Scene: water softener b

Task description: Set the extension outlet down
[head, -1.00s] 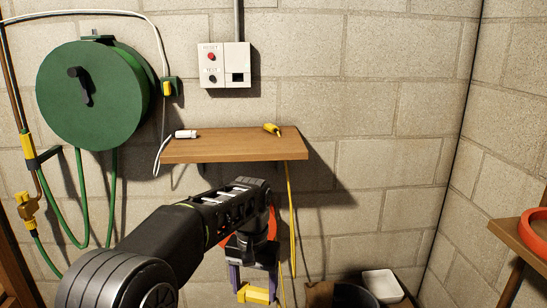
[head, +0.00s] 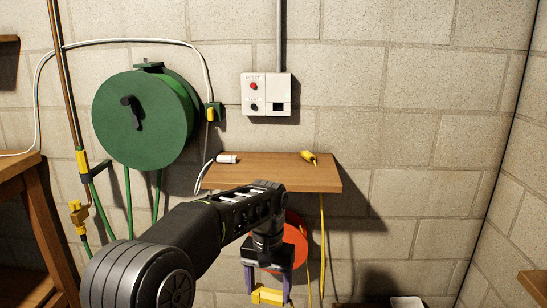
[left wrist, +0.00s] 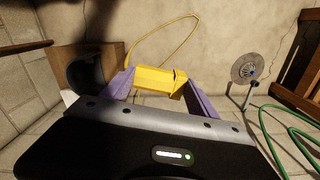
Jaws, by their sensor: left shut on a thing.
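The extension outlet is a yellow block. It shows low in the head view (head: 269,296) and in the middle of the left wrist view (left wrist: 160,79), with a yellow cord trailing from it. My left gripper (head: 268,291) is shut on it, one purple finger on each side. The gripper holds it below the wooden wall shelf (head: 270,172) and in front of the wall; the fingers also show in the left wrist view (left wrist: 154,88). I cannot tell its height above the floor. My right gripper is not in view.
A yellow plug (head: 309,157) and a white plug (head: 228,159) lie on the shelf. A green hose reel (head: 147,118) and a white socket box (head: 266,94) are on the wall. An orange-red round thing (head: 296,245) is partly hidden behind my arm. A white container (head: 406,302) is at the bottom right.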

